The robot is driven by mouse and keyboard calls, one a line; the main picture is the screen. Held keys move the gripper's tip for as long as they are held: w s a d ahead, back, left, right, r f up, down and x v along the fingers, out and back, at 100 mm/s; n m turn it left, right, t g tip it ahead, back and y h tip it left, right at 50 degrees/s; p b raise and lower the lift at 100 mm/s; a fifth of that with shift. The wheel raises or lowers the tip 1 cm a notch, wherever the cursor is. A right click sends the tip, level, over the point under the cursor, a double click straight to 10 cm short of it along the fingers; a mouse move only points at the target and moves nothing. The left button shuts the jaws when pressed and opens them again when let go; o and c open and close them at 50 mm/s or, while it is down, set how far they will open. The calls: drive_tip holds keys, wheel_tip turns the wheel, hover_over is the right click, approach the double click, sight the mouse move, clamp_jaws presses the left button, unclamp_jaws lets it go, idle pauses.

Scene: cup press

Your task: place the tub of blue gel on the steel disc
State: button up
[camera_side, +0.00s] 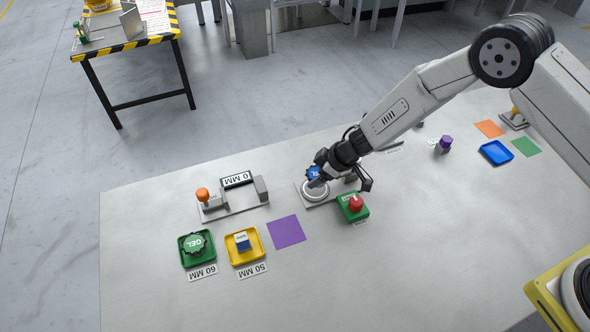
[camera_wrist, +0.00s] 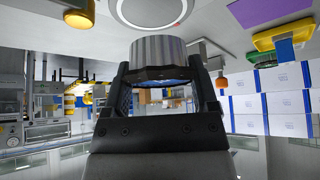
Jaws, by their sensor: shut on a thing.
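The tub of blue gel (camera_side: 314,173) is between the fingers of my gripper (camera_side: 339,181), its blue top facing up in the side view. In the wrist view the fingers of my gripper (camera_wrist: 158,84) are shut on the tub, and its grey ribbed wall (camera_wrist: 160,50) extends past them. The steel disc (camera_side: 316,194) sits on a grey plate just below the tub in the side view, partly covered by a dark finger. It also shows at the top of the wrist view (camera_wrist: 150,8), with a strip of plate between it and the tub.
A green box with a red button (camera_side: 354,204) stands close to the right of the disc. To the left are a purple square (camera_side: 286,232), a yellow tray (camera_side: 245,258), a green tray (camera_side: 186,262) with a gel tub, and a gauge (camera_side: 232,199). The table's front is clear.

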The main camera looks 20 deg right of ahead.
drive_tip(key=shift+w+a+f, duration=0.1)
drive_tip(key=shift+w+f, duration=0.15)
drive_tip(key=shift+f, duration=1.55)
drive_tip(key=shift+f, duration=0.15)
drive_tip(key=shift+f, duration=0.1)
